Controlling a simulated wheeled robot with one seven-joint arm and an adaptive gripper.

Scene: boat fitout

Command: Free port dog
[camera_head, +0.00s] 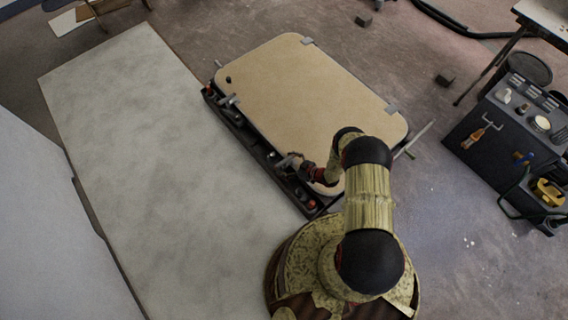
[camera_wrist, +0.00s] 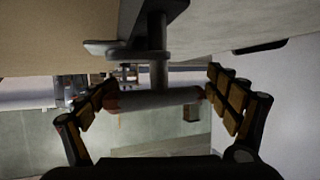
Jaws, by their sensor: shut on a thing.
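A tan hatch board (camera_head: 310,90) with rounded corners lies in the middle of the head view. My gripper (camera_head: 298,166) is at its near left edge. In the wrist view my gripper (camera_wrist: 160,98) has a finger at each end of a grey crossbar handle, the dog (camera_wrist: 150,99), and is shut on it. The handle hangs from a round stem under a dark bracket (camera_wrist: 160,12). In the head view my gripper and arm largely hide this dog. Another dog-like fitting (camera_head: 229,100) sits farther up the same edge.
A dark rail tray (camera_head: 248,140) with small items runs along the board's left edge. A long pale panel (camera_head: 140,150) lies left of it. A dark tool cart (camera_head: 505,130) stands at the right. Open floor lies between board and cart.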

